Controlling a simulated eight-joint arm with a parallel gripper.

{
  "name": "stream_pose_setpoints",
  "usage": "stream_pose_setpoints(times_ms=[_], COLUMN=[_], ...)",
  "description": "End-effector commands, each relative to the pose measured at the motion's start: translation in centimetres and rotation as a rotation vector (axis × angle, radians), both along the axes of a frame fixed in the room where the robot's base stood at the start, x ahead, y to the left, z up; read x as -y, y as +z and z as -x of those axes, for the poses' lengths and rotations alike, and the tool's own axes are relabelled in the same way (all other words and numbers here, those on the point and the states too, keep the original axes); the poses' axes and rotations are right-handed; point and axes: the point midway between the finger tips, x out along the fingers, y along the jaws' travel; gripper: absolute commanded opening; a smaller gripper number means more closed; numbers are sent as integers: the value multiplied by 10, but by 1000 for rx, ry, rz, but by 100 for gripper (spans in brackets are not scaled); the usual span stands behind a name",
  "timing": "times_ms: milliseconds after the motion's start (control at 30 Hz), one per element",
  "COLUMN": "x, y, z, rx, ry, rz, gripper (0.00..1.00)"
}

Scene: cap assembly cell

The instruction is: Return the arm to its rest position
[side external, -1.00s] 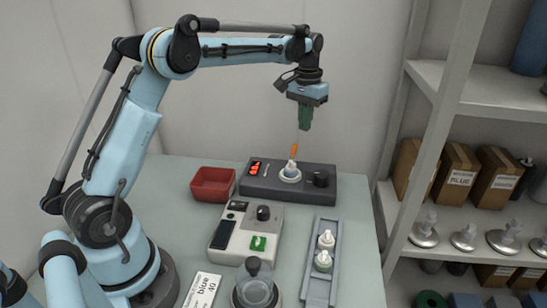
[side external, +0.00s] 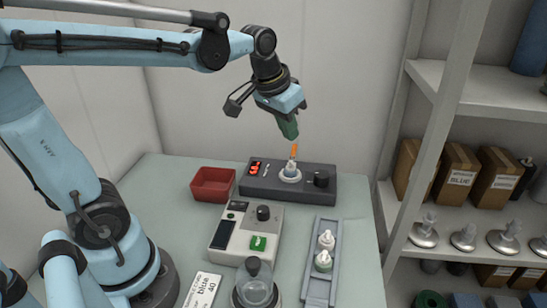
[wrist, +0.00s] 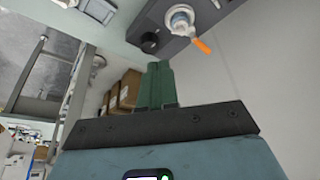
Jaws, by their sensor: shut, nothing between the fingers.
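My gripper (side external: 289,130), with green fingers, is shut and empty. It hangs tilted in the air above the dark grey device (side external: 262,189) at the back of the table. Its fingers (wrist: 156,82) show together in the wrist view. A small white bottle with an orange tip (side external: 293,152) stands in the round seat of that device, below and apart from my fingers. The bottle and its orange tip (wrist: 202,46) also show in the wrist view.
A red bin (side external: 212,184) stands left of the dark device. Shelves (side external: 450,120) with boxes stand at right.

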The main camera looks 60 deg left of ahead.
Motion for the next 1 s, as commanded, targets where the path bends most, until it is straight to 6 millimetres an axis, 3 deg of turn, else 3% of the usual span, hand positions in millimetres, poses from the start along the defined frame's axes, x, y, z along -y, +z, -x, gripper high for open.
stream_pose_setpoints(times_ms=[200,400,1000], x=[20,30,34], y=[-18,-38,-47], z=[47,73,82], rx=[117,198,231], ry=[-51,-84,-97], rz=[-10,-13,-14], gripper=[0,0,0])
